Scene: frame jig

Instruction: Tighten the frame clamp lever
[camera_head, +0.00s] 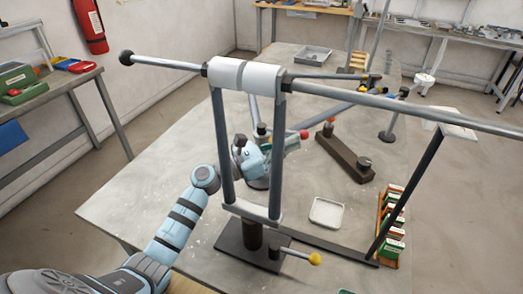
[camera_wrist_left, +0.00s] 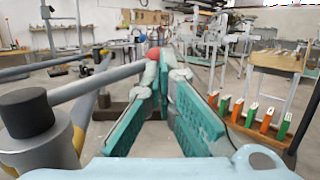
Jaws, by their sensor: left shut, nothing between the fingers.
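A tall grey tube frame (camera_head: 222,150) stands on a dark base plate (camera_head: 232,240) on the table. A short lever with a yellow knob (camera_head: 314,258) sticks out at its foot. A red ball knob (camera_head: 304,134) shows behind the frame; I cannot tell which of the two is the clamp lever. My left arm reaches behind the frame posts, and my left gripper (camera_head: 290,143) is close to the red knob. In the left wrist view, the gripper (camera_wrist_left: 163,75) is shut and empty, with the red knob (camera_wrist_left: 153,53) just beyond its fingertips. Contact is unclear. My right gripper is not in view.
A long horizontal bar (camera_head: 400,108) crosses above the table (camera_head: 140,190). A brown block with posts (camera_head: 345,155), a white tray (camera_head: 327,212) and a rack of boxes (camera_head: 391,230) stand to the right. The table's left part is clear.

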